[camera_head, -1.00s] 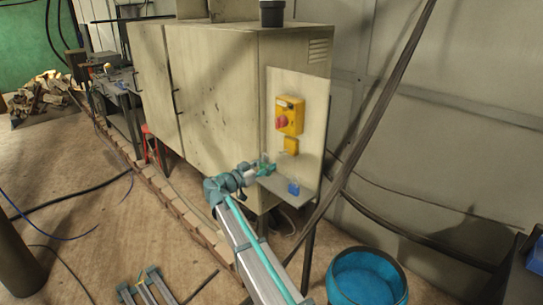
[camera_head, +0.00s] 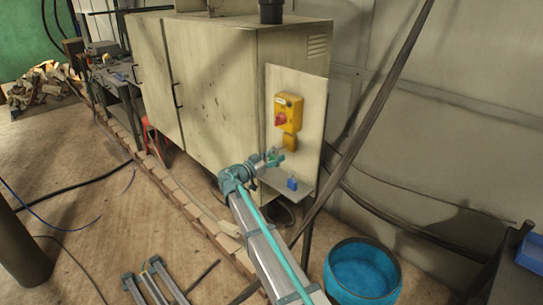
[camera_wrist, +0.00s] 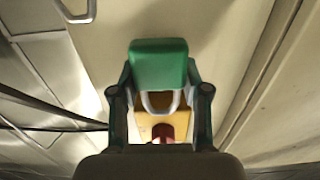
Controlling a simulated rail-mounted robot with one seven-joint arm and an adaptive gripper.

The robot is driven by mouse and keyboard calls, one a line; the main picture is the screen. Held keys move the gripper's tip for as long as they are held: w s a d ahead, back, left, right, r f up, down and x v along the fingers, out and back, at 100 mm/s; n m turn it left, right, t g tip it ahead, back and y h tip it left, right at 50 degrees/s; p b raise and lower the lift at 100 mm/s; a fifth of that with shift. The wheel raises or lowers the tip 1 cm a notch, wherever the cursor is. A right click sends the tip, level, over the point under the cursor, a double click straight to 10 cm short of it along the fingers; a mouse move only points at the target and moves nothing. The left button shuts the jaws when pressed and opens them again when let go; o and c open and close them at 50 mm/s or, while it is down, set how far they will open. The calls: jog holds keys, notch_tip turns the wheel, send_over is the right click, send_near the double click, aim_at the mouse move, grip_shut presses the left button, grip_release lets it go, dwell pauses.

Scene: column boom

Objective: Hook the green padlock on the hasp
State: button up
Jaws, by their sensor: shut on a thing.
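The green padlock (camera_wrist: 160,65) is between the fingers of my gripper (camera_wrist: 160,95), which is shut on it. Its grey U-shaped shackle (camera_wrist: 160,103) points down in the wrist view, with yellow and red parts seen beyond it. In the head view, my gripper (camera_head: 276,157) is above the small shelf and just below and left of a small yellow piece (camera_head: 290,142). That piece sits under the yellow switch box (camera_head: 288,112) with a red knob (camera_head: 281,118). I cannot make out the hasp's opening, and the shackle looks apart from the panel's parts.
A blue padlock (camera_head: 292,184) rests on the small shelf (camera_head: 300,192) below. The panel (camera_head: 311,125) is on the end of a beige cabinet (camera_head: 215,85). A dark slanted pole (camera_head: 375,105) stands to the right. A blue tub (camera_head: 362,272) is on the floor.

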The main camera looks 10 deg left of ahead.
jog(key=x, duration=0.3)
jog(key=shift+w+d+f+p, duration=0.2)
jog(key=shift+f+p, duration=0.1)
jog(key=shift+f, duration=0.1)
jog(key=shift+w+d+b, duration=0.1)
jog(key=shift+b, duration=0.35)
jog(key=shift+f+b, duration=0.25)
jog(key=shift+b, duration=0.65)
jog(key=o, duration=1.3)
jog(key=shift+o, duration=0.2)
